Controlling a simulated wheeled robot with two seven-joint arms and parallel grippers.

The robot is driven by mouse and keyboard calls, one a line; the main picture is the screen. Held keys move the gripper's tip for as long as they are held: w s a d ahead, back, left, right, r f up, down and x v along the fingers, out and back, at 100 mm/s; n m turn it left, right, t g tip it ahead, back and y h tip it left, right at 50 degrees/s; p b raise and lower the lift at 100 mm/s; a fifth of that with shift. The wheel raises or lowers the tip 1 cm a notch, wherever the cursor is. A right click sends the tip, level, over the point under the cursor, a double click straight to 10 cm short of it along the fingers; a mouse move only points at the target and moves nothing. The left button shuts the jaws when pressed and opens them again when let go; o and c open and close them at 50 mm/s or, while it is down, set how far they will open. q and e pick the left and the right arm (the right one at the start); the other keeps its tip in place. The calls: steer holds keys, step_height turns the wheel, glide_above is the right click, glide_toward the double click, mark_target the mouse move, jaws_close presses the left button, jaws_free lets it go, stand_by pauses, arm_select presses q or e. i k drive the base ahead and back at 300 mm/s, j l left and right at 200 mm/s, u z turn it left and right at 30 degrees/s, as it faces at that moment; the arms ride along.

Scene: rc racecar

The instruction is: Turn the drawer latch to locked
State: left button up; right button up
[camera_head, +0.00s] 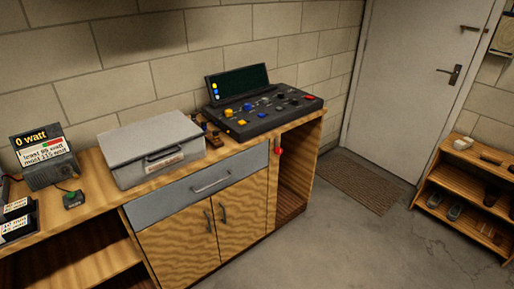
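The wide grey drawer front (165,201) is in the middle of the wooden bench, with a metal bar handle (212,182). The drawer looks closed, flush above two wooden cupboard doors. A small red-tipped latch (278,150) sits at the right end of the drawer, on the upright beside it. Its red part points roughly downward. The picture is too small to read any mark for locked or unlocked. Neither of my grippers shows in the head view.
On the bench stand a grey case (155,145), a black control console (262,115) and a watt display (45,160). A shoe rack (465,195) is at the right, near the white door (415,80) and mat (363,182). The floor (340,240) in front is clear.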

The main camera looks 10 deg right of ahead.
mark_target(278, 150)
steer(key=i+l+u, duration=0.1)
steer(key=l, duration=0.2)
steer(key=i+l, duration=0.2)
steer(key=l, duration=0.15)
steer(key=i+l+u, duration=0.15)
steer(key=l, duration=0.15)
steer(key=i+l+u, duration=0.1)
steer(key=l, duration=0.25)
steer(key=i+l+u, duration=0.1)
steer(key=l, duration=0.25)
steer(key=i+l, duration=0.2)
steer(key=l, duration=0.2)
steer(key=j+u, duration=0.05)
